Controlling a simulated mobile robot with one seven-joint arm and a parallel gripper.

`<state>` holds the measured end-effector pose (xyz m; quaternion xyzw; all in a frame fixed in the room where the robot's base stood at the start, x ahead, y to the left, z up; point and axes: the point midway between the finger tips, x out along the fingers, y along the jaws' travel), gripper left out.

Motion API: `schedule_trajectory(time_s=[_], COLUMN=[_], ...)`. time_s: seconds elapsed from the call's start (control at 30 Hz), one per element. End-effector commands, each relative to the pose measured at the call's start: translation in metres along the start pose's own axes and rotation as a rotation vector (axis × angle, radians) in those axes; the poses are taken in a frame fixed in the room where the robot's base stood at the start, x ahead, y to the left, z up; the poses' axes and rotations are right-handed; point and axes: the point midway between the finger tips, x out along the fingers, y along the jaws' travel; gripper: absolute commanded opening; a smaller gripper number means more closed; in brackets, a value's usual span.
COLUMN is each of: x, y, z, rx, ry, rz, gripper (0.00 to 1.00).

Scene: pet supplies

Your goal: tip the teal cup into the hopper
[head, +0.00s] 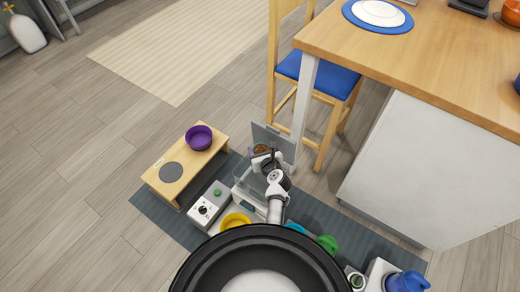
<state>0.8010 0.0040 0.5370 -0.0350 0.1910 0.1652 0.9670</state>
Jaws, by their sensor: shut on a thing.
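The hopper (242,186) is a clear-walled box on a pale feeder, with its grey lid (287,148) standing up at the back. My gripper (262,158) is over the back part of the hopper, shut on a small round cup. Brown bits (261,149) show at the cup's mouth. The cup's wall is mostly hidden by my gripper, so its teal colour and exact tilt are not clear. My arm hides part of the hopper. A teal item (295,228) lies to the right of my arm, partly hidden.
A wooden stand (162,171) at left holds a purple bowl (199,137). A grey control box (211,205) and a yellow bowl (235,222) are left of my arm, a green item (327,243) right. A chair (318,75) and table (430,60) stand behind.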

Motion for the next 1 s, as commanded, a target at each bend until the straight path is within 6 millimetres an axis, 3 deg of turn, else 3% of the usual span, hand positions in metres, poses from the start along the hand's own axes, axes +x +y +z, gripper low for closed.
schedule_trajectory(time_s=[0.37,0.7,1.0], x=[-0.006,-0.057,-0.095], y=[-0.005,-0.024,-0.005], z=[-0.007,-0.074,-0.120], rx=[0.004,0.033,0.063], ry=[0.002,0.004,0.001], rz=[-0.009,-0.069,-0.138], gripper=[0.19,0.19,0.19])
